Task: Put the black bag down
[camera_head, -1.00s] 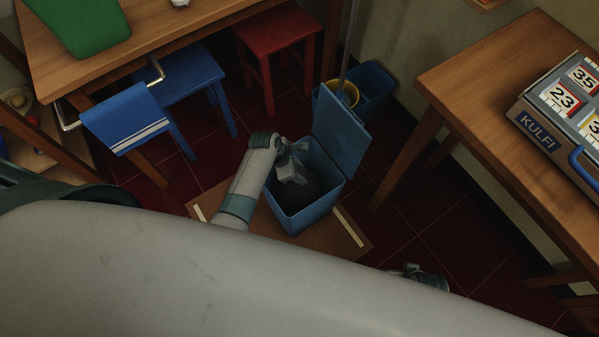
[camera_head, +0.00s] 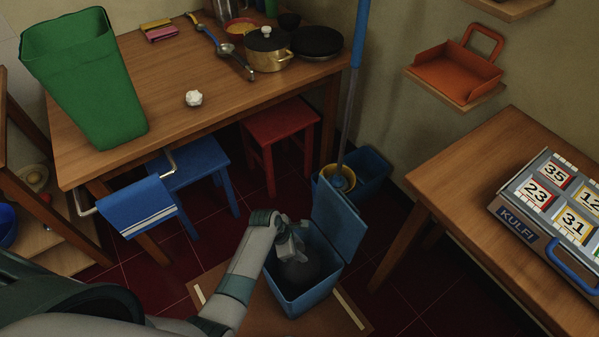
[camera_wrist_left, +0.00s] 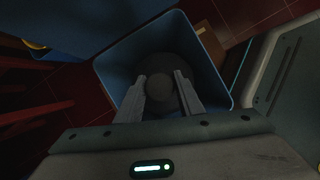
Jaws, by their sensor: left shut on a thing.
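The black bag (camera_head: 299,271) is a dark rounded bundle inside the open blue bin (camera_head: 292,301), whose lid (camera_head: 341,222) stands up at its right. My left gripper (camera_head: 290,250) points down into the bin mouth and is shut on the bag's top. In the left wrist view the two fingers (camera_wrist_left: 160,95) reach over the dark bag (camera_wrist_left: 160,68), with the blue bin walls (camera_wrist_left: 113,65) around it. Whether the bag touches the bin floor is hidden. My right gripper is out of view.
The bin stands on a brown board (camera_head: 335,316). A mop bucket (camera_head: 364,178) is behind it and a red stool (camera_head: 280,137) behind left. A wooden table (camera_head: 185,125) holds a green bin (camera_head: 84,78); another table (camera_head: 455,165) is at right.

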